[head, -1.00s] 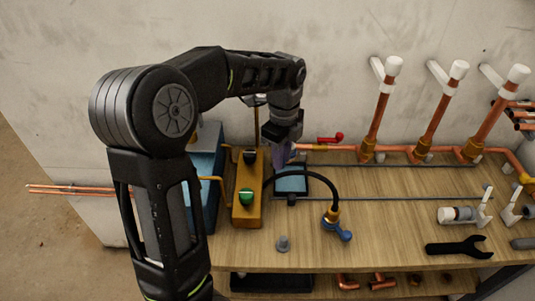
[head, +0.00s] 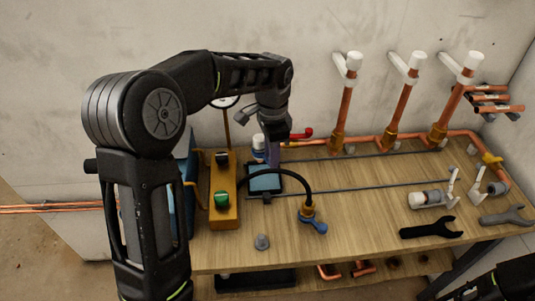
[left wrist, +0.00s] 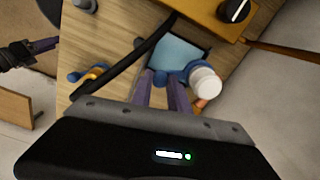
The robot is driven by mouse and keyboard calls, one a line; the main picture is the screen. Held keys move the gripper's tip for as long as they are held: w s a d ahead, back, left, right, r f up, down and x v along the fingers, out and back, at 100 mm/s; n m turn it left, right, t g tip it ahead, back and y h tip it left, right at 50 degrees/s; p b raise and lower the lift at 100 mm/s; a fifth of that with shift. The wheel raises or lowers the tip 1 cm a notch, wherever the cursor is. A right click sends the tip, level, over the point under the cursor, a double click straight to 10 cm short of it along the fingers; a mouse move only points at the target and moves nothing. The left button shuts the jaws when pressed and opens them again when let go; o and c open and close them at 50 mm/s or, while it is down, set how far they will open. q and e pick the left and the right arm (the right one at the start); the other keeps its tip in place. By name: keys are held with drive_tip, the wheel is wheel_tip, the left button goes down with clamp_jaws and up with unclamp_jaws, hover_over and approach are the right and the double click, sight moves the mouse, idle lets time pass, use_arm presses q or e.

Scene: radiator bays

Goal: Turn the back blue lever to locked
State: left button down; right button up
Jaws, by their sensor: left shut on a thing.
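The back blue lever (left wrist: 178,74) shows in the left wrist view beside a white cap (left wrist: 206,82), partly hidden by my fingers. In the head view, a blue-and-white fitting (head: 258,150) shows just left of my left gripper (head: 273,158). The purple fingers of my left gripper (left wrist: 167,86) are shut on the blue lever; which way it points is hard to tell. A second blue lever (head: 314,226) sits on a brass valve nearer the front, joined by a black hose. My right gripper (left wrist: 42,46) shows small in the left wrist view, its jaws unclear.
A yellow box (head: 224,187) with a green knob stands left of a dark tray (head: 265,178). A red lever (head: 297,133) lies close behind my gripper on the copper pipe. A black wrench (head: 430,228) and white fittings lie at right.

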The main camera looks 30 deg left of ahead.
use_arm(q)
drive_tip(key=shift+w+d+n, duration=0.1)
drive_tip(key=shift+w+n, duration=0.1)
drive_tip(key=shift+n, duration=0.1)
drive_tip(key=c, duration=1.3)
unclamp_jaws()
drive_tip(key=shift+o, duration=0.2)
wheel_tip(320, 180, up, 8)
drive_tip(key=shift+f+b, duration=0.1)
drive_tip(key=shift+b, duration=0.2)
drive_tip(key=shift+s, duration=0.1)
